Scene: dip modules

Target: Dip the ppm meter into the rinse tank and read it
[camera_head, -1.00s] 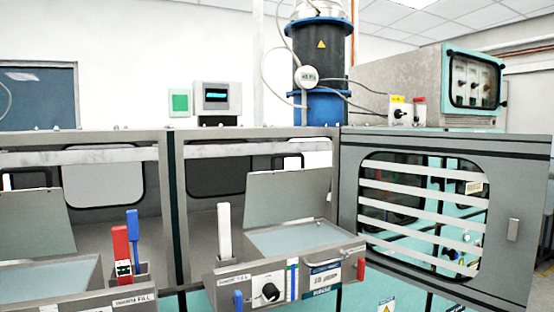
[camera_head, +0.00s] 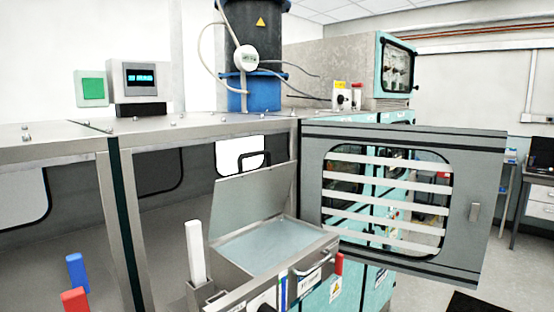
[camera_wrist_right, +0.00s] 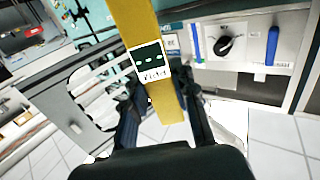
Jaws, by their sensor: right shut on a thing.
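A yellow ppm meter (camera_wrist_right: 161,98) with a dark display showing dashes is between the fingers of my right gripper (camera_wrist_right: 160,84) in the right wrist view. The gripper is shut on it, and the meter's upper end runs out of the frame. In the head view, an open tank (camera_head: 325,243) with pale liquid and a raised grey lid (camera_head: 250,200) stands at the lower middle. I cannot read a label naming it the rinse tank. The meter is apart from the liquid as far as I can see. Neither gripper shows in the head view.
A white upright handle (camera_head: 195,252) stands left of the tank. Blue (camera_head: 77,272) and red (camera_head: 75,299) handles stand at lower left. A slatted grey door (camera_head: 487,215) hangs open on the right. A knob panel (camera_wrist_right: 245,62) lies beyond the meter in the wrist view.

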